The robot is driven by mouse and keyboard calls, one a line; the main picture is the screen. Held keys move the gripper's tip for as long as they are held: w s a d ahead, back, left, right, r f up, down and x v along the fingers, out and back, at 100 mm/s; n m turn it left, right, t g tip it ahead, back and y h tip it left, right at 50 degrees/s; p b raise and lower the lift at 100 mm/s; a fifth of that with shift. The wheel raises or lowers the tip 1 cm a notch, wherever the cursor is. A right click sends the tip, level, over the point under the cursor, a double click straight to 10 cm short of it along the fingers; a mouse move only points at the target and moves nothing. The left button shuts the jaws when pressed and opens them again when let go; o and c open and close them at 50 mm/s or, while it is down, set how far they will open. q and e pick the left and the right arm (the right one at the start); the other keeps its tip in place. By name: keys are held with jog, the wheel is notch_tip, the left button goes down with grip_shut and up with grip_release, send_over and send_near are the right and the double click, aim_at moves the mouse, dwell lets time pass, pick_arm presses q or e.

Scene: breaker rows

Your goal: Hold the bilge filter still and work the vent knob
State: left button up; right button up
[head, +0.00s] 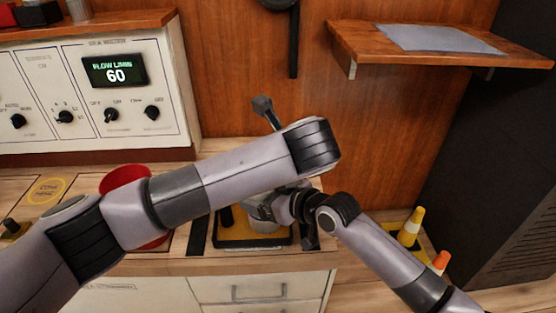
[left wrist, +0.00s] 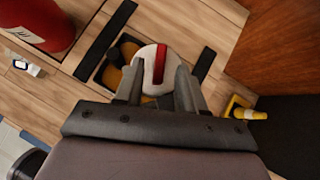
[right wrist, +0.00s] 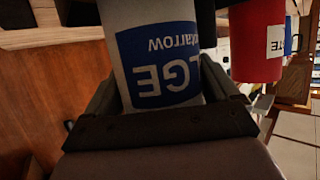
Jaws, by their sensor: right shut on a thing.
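The bilge filter (right wrist: 120,60) is a white cylinder with a blue label, and my right gripper (right wrist: 160,95) is shut on its side in the right wrist view. In the left wrist view its round white top (left wrist: 145,62) carries a red bar-shaped vent knob (left wrist: 159,64). My left gripper (left wrist: 160,88) is open, its fingers apart over the near part of the top, with the knob just ahead between their lines. Whether a finger touches the top is unclear. In the head view my left arm hides most of the filter (head: 265,226) and the knob.
A red canister (head: 125,178) stands left of the filter, partly behind my left arm; it shows in the right wrist view (right wrist: 257,45). A white control panel (head: 60,95) stands at back left. A shelf (head: 350,45) juts out at upper right. Yellow (head: 411,228) and orange (head: 439,261) cones stand at right.

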jog(key=shift+r, duration=0.1)
pick_arm(q)
jog(key=v, duration=0.9)
jog(key=shift+s+r, duration=0.15)
pick_arm(e)
jog(key=o, duration=1.3)
jog(key=v, duration=1.2)
